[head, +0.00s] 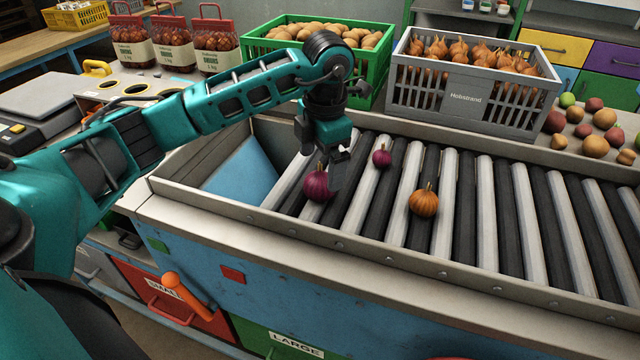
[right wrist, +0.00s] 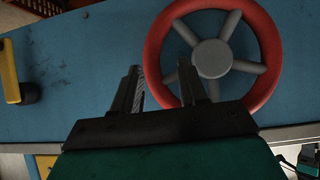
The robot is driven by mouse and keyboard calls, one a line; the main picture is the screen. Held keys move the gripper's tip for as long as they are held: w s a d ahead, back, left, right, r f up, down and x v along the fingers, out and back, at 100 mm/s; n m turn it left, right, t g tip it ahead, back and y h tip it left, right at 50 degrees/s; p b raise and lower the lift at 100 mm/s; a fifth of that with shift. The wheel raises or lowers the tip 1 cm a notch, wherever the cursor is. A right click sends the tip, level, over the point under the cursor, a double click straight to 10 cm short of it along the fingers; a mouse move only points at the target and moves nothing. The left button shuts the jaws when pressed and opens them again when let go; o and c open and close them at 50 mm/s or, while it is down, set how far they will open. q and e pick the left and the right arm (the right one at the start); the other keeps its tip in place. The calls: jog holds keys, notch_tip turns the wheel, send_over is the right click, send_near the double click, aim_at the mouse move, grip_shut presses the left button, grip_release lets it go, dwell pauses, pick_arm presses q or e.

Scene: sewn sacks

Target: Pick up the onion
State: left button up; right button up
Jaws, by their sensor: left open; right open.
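A large red onion (head: 318,186) lies on the roller conveyor (head: 480,200) near its left end. A smaller red onion (head: 382,157) lies to its right and further back. A brown onion (head: 423,203) lies further right, toward the front. My left gripper (head: 332,172) points down at the large red onion, with its fingers open. One finger hides part of the onion's right side; I cannot tell whether they touch. My right gripper (right wrist: 165,85) shows only in the right wrist view, open and empty, in front of a red wheel (right wrist: 215,58) with grey spokes.
A grey crate of onions (head: 470,95) and a green crate of potatoes (head: 378,70) stand behind the conveyor. Loose potatoes and onions (head: 604,118) lie at the right. A metal rim (head: 400,262) borders the rollers in front. The rollers at the right are clear.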

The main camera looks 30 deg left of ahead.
aim_at(320, 171)
pick_arm(q)
jog(key=f, duration=0.5)
jog(key=shift+w+a+f, duration=0.1)
jog(key=shift+w+a, duration=0.05)
jog(key=shift+a, duration=0.1)
jog(key=c, duration=1.2)
